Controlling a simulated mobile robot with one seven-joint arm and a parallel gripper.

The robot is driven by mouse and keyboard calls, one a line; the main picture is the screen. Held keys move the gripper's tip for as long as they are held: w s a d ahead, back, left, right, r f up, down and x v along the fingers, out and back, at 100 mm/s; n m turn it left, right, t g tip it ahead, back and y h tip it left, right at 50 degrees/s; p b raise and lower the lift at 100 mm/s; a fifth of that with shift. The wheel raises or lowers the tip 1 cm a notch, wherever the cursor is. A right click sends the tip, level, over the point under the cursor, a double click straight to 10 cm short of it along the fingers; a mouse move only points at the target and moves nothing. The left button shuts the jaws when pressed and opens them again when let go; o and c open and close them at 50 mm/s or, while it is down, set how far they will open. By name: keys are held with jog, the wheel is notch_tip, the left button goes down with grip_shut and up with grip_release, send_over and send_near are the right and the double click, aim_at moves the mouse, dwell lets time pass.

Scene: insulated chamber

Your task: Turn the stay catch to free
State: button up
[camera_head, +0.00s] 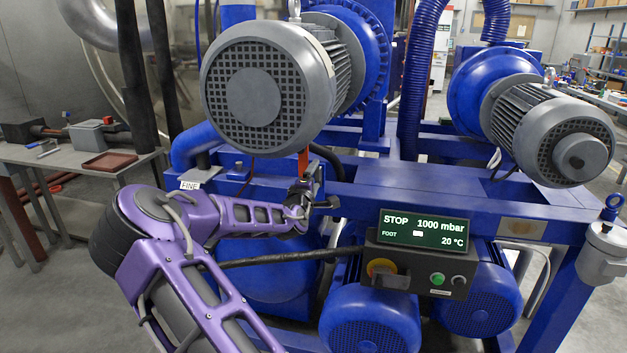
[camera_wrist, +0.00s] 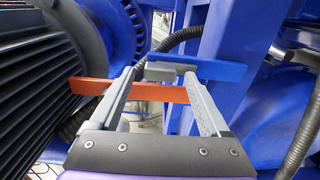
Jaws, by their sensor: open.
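My gripper (camera_wrist: 163,78) is open, with its two grey fingers spread apart in the wrist view. Beyond the fingers, an orange bar (camera_wrist: 90,86) runs across the picture, and a blue flat lever (camera_wrist: 215,67) crosses above it. A small grey block (camera_wrist: 158,74) lies near the fingertips by the lever's left end; I cannot tell whether a finger touches it. Which of these is the stay catch is not clear. In the head view my gripper (camera_head: 306,192) is below the large motor, close to the upright orange piece (camera_head: 303,164). The arm hides part of that area.
A large grey finned motor (camera_head: 262,88) hangs just above my gripper; its fins (camera_wrist: 35,75) fill the left of the wrist view. The blue frame (camera_head: 440,200) lies to the right. A control box (camera_head: 420,262) reads STOP. A hose (camera_wrist: 300,145) runs at right.

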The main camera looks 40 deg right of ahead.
jog(key=p+v, duration=0.1)
jog(key=v, duration=1.6)
jog(key=shift+s+p, duration=0.2)
jog(key=shift+p, duration=0.1)
jog(key=shift+a, duration=0.1)
